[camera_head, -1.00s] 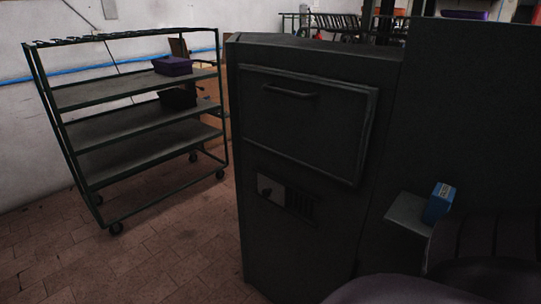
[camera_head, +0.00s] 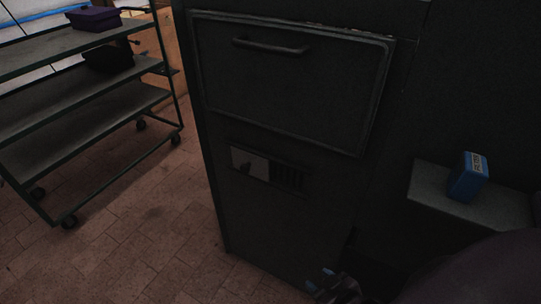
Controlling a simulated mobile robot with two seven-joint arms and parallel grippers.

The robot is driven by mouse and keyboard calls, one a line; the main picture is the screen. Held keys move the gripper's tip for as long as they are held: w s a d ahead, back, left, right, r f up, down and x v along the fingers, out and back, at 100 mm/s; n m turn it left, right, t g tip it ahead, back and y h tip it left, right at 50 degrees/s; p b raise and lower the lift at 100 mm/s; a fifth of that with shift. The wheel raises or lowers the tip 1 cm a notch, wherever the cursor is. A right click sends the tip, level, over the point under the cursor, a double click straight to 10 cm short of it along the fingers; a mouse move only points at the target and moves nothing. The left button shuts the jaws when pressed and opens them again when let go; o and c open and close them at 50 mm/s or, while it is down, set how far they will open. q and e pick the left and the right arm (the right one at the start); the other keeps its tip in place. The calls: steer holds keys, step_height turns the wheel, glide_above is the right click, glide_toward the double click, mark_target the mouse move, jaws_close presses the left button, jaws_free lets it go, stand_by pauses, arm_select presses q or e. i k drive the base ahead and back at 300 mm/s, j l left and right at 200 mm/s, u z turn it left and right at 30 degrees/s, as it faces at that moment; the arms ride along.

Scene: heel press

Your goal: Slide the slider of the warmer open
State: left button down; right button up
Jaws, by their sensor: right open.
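The warmer (camera_head: 290,215) is a tall dark cabinet in the middle of the head view. Its upper front has a framed panel (camera_head: 290,90) with a horizontal bar handle (camera_head: 270,46). The panel sits flush in its frame. Below it is a small plate (camera_head: 249,163) with a dark knob, beside a slotted grille (camera_head: 288,177). My right gripper (camera_head: 322,284) shows at the bottom edge, low in front of the cabinet, with blue-tipped fingers apart. It is open, empty and well below the handle. My left gripper is not in view.
A wheeled shelf rack (camera_head: 75,130) stands at the left with a purple box (camera_head: 93,19) and a black box (camera_head: 108,58) on it. A small ledge (camera_head: 430,186) at the right holds a blue box (camera_head: 468,178). Bare tiled floor (camera_head: 130,240) lies left of the cabinet.

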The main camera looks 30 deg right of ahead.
mark_target(248, 163)
steer(key=i+z, duration=0.3)
steer(key=z, duration=0.15)
steer(key=i+j+z, duration=0.1)
steer(key=i+z, duration=0.15)
steer(key=z, duration=0.15)
steer(key=i+j+z, duration=0.15)
steer(key=i+z, duration=0.15)
steer(key=z, duration=0.15)
